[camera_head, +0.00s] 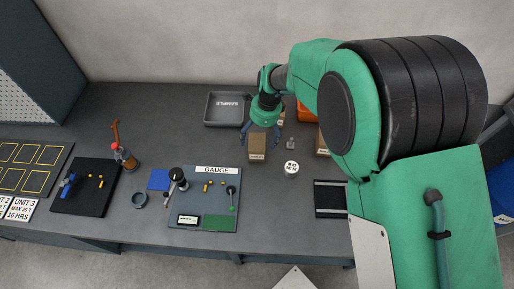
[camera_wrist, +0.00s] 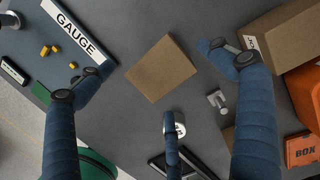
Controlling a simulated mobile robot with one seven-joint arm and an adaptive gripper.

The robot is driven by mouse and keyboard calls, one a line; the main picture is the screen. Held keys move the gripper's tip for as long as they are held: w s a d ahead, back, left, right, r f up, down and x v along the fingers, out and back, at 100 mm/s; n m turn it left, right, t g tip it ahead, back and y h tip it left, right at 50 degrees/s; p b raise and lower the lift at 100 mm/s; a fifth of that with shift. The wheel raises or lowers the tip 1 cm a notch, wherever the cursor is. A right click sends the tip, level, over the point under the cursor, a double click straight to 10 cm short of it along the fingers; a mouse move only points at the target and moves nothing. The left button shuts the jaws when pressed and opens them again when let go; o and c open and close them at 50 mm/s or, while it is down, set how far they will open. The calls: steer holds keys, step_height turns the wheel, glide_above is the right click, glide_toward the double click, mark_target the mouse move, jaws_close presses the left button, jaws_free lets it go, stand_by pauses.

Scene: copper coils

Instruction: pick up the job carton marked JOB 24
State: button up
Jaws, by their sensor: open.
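A brown carton (camera_head: 257,141) with a white label on its front stands on the grey bench; the label is too small to read. My gripper (camera_head: 261,133) is open above it, with blue fingers spread to either side. In the wrist view, the plain top of the carton (camera_wrist: 160,68) lies between the spread fingers, turned at an angle, with gaps around it. A second brown carton (camera_head: 322,144) is partly hidden by my arm. In the wrist view, a carton with a partly seen label (camera_wrist: 290,38) is beyond the right finger. I cannot tell which one is JOB 24.
A white-topped round can (camera_head: 291,168) and a small grey metal piece (camera_head: 290,143) stand close to the right. An orange box (camera_head: 305,113) is behind. A grey SAMPLE tray (camera_head: 208,120) lies back left, and the GAUGE board (camera_head: 211,220) front left.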

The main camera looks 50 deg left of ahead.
mark_target(258, 142)
steer(key=shift+f, duration=0.3)
steer(key=shift+f, duration=0.1)
steer(key=shift+s+a+f+b, duration=0.15)
steer(key=shift+f+b, duration=0.1)
steer(key=shift+f, duration=1)
steer(key=shift+s+f+b, duration=0.1)
steer(key=shift+f+b, duration=0.15)
steer(key=shift+f, duration=1)
steer(key=c, duration=1.5)
